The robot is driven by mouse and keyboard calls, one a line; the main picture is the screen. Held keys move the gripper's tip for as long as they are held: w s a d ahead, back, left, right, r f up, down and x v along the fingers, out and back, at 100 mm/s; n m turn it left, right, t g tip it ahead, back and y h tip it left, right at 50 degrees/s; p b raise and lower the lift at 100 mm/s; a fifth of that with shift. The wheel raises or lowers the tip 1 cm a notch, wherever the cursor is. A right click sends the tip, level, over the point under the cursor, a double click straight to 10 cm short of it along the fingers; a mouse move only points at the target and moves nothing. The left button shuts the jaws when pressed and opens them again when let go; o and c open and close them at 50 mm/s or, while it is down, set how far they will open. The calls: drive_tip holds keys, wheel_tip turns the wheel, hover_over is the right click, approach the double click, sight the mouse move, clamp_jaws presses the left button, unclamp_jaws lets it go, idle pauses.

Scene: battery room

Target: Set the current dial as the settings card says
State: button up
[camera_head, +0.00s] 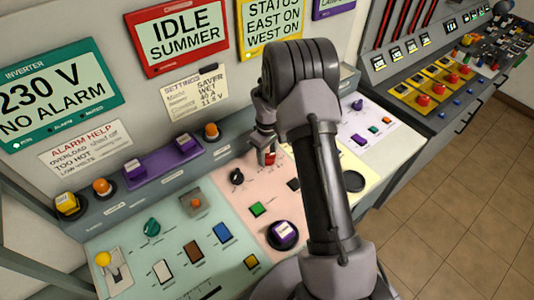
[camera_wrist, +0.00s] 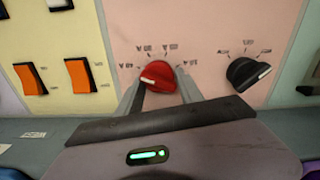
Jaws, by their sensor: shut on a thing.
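The settings card (camera_head: 195,96) hangs on the back wall in the head view; it appears to read SAVER, WET, 40 A and 11.5 V. In the head view the red dial (camera_head: 269,158) is partly hidden by my gripper (camera_head: 266,147). My gripper is shut on the red dial, one finger on each side. A black dial (camera_wrist: 247,73) with a white pointer is beside it, also in the head view (camera_head: 237,176).
Two orange rocker switches (camera_wrist: 81,75) are left of the red dial in the wrist view. A green button (camera_head: 257,209) and a purple-topped knob (camera_head: 284,234) are nearer in the head view. A teal knob (camera_head: 152,227) is on the green panel at left.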

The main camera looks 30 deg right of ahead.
sight(268, 154)
idle(0.6)
drive_tip(key=o, duration=1.3)
drive_tip(key=shift+d, duration=0.15)
wheel_tip(268, 154, up, 17)
drive_tip(key=p, duration=0.3)
drive_tip(key=shift+r+p, duration=0.2)
drive_tip(key=shift+p, duration=0.2)
